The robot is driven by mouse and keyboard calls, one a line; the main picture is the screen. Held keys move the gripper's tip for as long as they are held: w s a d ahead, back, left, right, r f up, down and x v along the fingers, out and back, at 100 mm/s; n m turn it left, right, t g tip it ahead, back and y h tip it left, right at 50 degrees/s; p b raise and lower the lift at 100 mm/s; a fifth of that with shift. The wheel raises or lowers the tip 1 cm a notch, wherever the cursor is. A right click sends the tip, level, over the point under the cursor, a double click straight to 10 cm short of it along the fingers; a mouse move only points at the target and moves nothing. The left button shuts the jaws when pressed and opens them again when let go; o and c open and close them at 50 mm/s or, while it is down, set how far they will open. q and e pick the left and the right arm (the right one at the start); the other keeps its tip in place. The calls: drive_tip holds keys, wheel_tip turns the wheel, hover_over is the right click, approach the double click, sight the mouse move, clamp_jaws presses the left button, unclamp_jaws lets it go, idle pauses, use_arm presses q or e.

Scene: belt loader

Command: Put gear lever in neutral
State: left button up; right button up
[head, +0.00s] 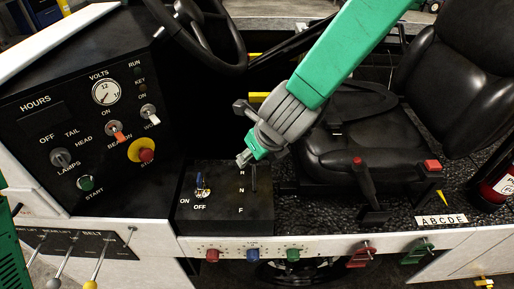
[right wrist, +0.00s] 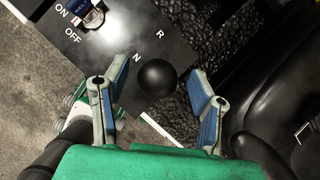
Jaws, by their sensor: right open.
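The gear lever (head: 254,179) is a thin black stick on the black box beside the letters R, N and F. In the right wrist view its round black knob (right wrist: 157,78) sits between my open fingers, with a gap on each side. The letters N (right wrist: 137,57) and R (right wrist: 160,34) show next to it. In the head view my right gripper (head: 254,151) is over the top of the lever, hiding the knob; it also shows in the right wrist view (right wrist: 158,80). I cannot tell which gear the lever is in. My left gripper is in neither view.
A blue-handled ON/OFF switch (head: 202,185) stands left of the lever. The control panel (head: 100,120) and steering wheel (head: 208,40) are further left. The black seat (head: 365,130) is to the right. Colored knobs (head: 252,254) line the white front edge.

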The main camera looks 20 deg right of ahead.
drive_tip(key=v, duration=1.1)
drive_tip(key=shift+s+a+r, duration=0.2)
drive_tip(key=shift+s+r, duration=0.1)
drive_tip(key=shift+r, duration=0.05)
